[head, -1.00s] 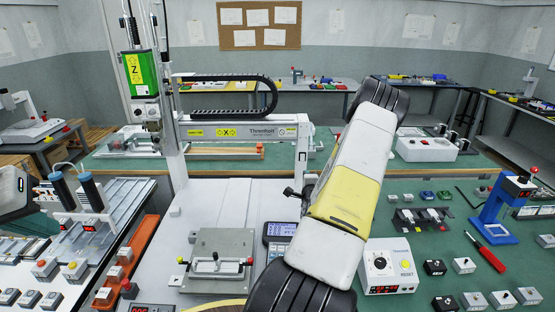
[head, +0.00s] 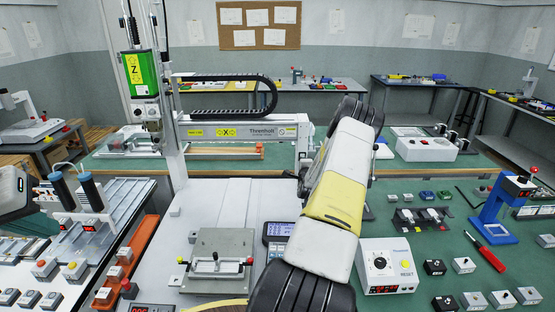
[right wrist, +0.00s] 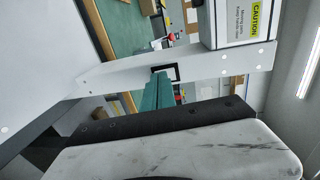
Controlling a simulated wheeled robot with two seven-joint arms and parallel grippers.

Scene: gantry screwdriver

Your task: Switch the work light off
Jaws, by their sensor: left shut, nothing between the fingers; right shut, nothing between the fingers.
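No part in view is clearly marked as the work light or its switch. A white control box (head: 372,248) with a black dial, a yellow button marked RESET and a red display stands right of my right arm. The gantry beam (head: 228,131) crosses behind. My left gripper (head: 36,190) is at the left edge, partly cut off, shut and empty, near the blue-capped drivers. My right arm rises through the middle. Only a small dark part of its gripper (head: 297,182) shows beside the arm, shut, near the gantry post; the arm hides the rest.
A grey clamp fixture (head: 217,258) and a keypad unit (head: 277,236) stand in front of the gantry. A blue press stand (head: 495,212) and a red screwdriver (head: 487,252) are at right. In the right wrist view, a white box with a CAUTION label (right wrist: 262,18) is close.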

